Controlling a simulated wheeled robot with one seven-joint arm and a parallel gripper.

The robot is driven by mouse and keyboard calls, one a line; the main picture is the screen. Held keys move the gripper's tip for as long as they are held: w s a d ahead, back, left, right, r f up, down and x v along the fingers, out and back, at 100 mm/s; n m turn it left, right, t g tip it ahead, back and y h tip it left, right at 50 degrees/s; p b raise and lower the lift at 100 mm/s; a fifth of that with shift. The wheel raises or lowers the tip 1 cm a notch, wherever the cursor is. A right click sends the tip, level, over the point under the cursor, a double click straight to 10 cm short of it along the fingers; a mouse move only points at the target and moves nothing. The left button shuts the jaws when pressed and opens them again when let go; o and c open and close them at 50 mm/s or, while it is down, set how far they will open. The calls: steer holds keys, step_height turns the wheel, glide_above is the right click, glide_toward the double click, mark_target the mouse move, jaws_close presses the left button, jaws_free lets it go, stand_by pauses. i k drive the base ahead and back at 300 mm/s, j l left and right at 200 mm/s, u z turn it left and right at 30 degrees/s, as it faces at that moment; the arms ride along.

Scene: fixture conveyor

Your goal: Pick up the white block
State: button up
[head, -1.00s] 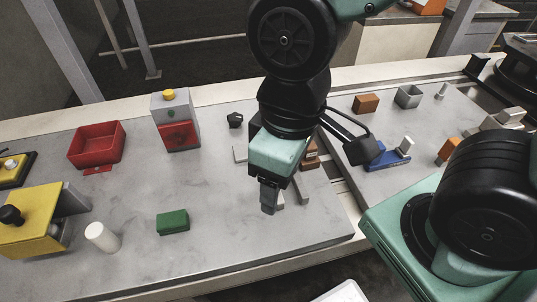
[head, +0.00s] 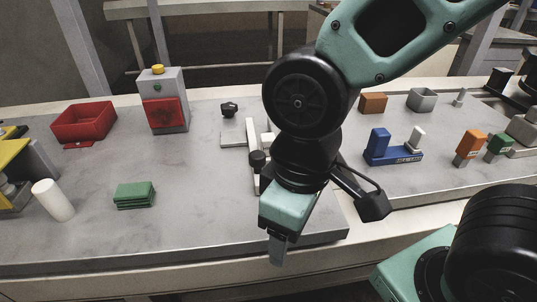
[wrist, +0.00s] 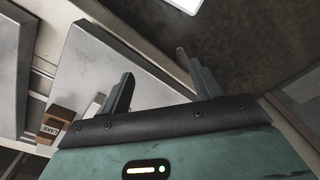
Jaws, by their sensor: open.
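A small white block (head: 416,139) stands tilted in the blue holder (head: 393,155) on the right-hand tabletop, beside an upright blue block (head: 378,142). My gripper (head: 278,250) is left of and nearer than this holder, pointing down by the front edge of the left tabletop. In the wrist view my gripper (wrist: 160,88) shows two spread fingers with nothing between them. A pale bar (wrist: 95,106) lies beside the left finger there, next to a labelled brown block (wrist: 57,124); I cannot tell whether the bar is the task's block.
A white cylinder (head: 53,200), green block (head: 134,195), red bin (head: 84,122) and button box (head: 163,100) stand at left. Orange block (head: 470,143), brown block (head: 373,102) and grey bin (head: 422,99) are at right. Pale fixture parts (head: 234,140) sit behind my arm.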

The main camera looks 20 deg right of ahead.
mark_target(266, 139)
steer(key=z, duration=1.2)
steer(key=k+j+z, duration=0.1)
steer(key=j+z, duration=0.2)
steer(key=z, duration=0.15)
steer(key=k+j+z, duration=0.15)
steer(key=j+z, duration=0.15)
steer(key=z, duration=0.2)
steer(key=k+j+z, duration=0.15)
steer(key=z, duration=0.3)
steer(key=k+j, duration=0.6)
